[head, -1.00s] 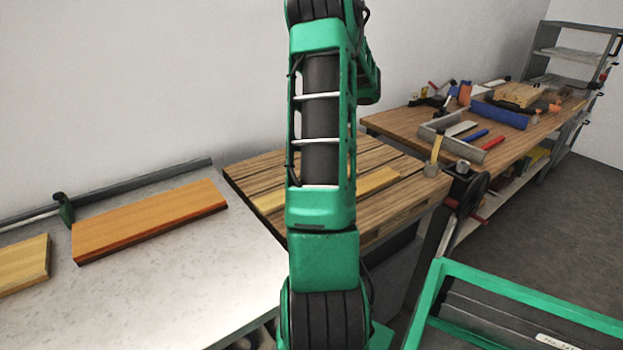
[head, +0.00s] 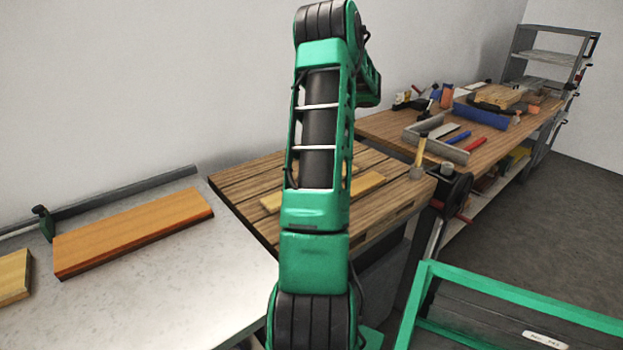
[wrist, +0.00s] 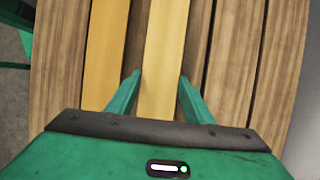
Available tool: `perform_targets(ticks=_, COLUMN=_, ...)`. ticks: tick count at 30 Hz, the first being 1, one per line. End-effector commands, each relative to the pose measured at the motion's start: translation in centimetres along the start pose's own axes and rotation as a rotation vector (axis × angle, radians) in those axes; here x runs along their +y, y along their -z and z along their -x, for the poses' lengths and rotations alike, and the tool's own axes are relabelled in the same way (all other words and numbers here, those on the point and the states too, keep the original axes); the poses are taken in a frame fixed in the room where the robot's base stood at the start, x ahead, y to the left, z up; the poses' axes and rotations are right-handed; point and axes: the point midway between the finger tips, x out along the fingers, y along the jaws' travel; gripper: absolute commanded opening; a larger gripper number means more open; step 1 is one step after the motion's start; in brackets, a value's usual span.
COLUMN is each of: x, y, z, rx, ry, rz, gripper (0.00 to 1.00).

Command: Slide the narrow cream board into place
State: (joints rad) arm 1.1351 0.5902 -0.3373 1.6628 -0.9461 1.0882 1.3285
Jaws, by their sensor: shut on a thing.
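The slatted wooden bench (head: 240,181) holds two pale yellow-cream boards. In the wrist view, one narrow cream board (wrist: 164,50) lies lengthwise between my gripper's fingers (wrist: 160,76), which are shut on it. The other pale board (wrist: 107,50) lies roughly parallel to its left, with a brown slat between them. In the head view, my arm hides my gripper and parts of both boards. A pale board (head: 366,186) shows to the right of my arm.
A grey table (head: 200,255) at left bears an orange-brown board (head: 130,230), a fence rail (head: 120,193) and another pale board (head: 12,278). A mallet (head: 420,155) stands at the bench's right corner. A tool-covered workbench (head: 385,125) stands behind at right.

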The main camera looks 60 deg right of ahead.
Motion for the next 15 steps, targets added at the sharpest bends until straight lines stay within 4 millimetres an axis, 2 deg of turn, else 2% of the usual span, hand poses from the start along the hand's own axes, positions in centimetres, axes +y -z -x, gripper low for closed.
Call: perform_targets(ticks=15, x=0.1, y=3.2, z=1.3, rx=0.000, ry=0.000, rz=-0.001, gripper=0.18)
